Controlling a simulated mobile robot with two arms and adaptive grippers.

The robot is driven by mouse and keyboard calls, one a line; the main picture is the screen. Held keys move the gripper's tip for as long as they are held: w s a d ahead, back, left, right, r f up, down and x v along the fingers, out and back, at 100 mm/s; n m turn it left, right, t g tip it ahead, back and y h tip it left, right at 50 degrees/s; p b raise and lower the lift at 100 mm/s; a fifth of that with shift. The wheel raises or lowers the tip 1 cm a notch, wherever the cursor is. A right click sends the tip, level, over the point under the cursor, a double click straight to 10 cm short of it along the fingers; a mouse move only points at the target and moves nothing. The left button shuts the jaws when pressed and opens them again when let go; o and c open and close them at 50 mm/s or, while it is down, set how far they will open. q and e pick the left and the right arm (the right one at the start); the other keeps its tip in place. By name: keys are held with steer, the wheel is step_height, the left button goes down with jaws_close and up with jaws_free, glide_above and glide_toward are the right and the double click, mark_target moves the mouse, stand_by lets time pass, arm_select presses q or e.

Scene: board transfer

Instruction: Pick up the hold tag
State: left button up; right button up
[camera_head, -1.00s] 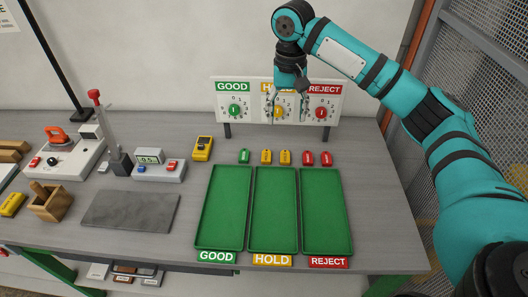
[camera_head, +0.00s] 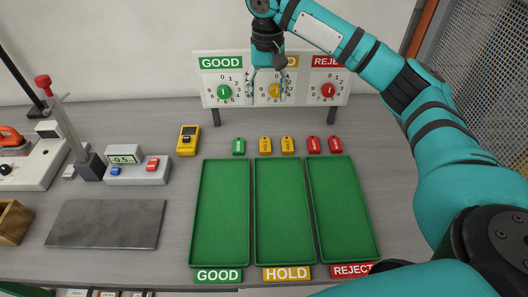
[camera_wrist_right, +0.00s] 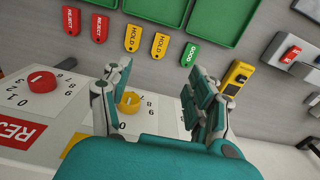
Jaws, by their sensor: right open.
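Two yellow hold tags lie side by side on the grey table, the left one (camera_head: 265,145) and the right one (camera_head: 287,145), behind the middle green tray. In the right wrist view they show with readable HOLD lettering, one (camera_wrist_right: 133,37) next to the other (camera_wrist_right: 159,46). My right gripper (camera_head: 268,94) is open and empty, in front of the middle yellow dial of the sign board. In the right wrist view its fingers (camera_wrist_right: 158,76) are spread, with the yellow dial (camera_wrist_right: 129,102) between them. The tags lie beyond the fingertips. My left gripper is out of view.
A green tag (camera_head: 239,146) lies left of the hold tags, and two red tags (camera_head: 313,145) lie right. The dial board (camera_head: 212,84) stands behind them. Three green trays (camera_head: 248,215) are in front. A yellow meter (camera_head: 188,140) and a grey slab (camera_head: 105,224) are at left.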

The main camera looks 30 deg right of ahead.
steer(key=f, duration=0.2)
steer(key=p, duration=0.1)
glide_above(265, 147)
step_height(265, 147, down, 11)
steer(key=shift+s+d+r, duration=0.15)
steer(key=shift+f, duration=0.5)
steer(key=f, duration=0.1)
steer(key=f+p, duration=0.1)
steer(key=f, duration=0.2)
steer(key=shift+w+f+p, duration=0.15)
steer(key=shift+w+p, duration=0.1)
steer(key=shift+p, duration=0.05)
steer(key=shift+f, duration=0.45)
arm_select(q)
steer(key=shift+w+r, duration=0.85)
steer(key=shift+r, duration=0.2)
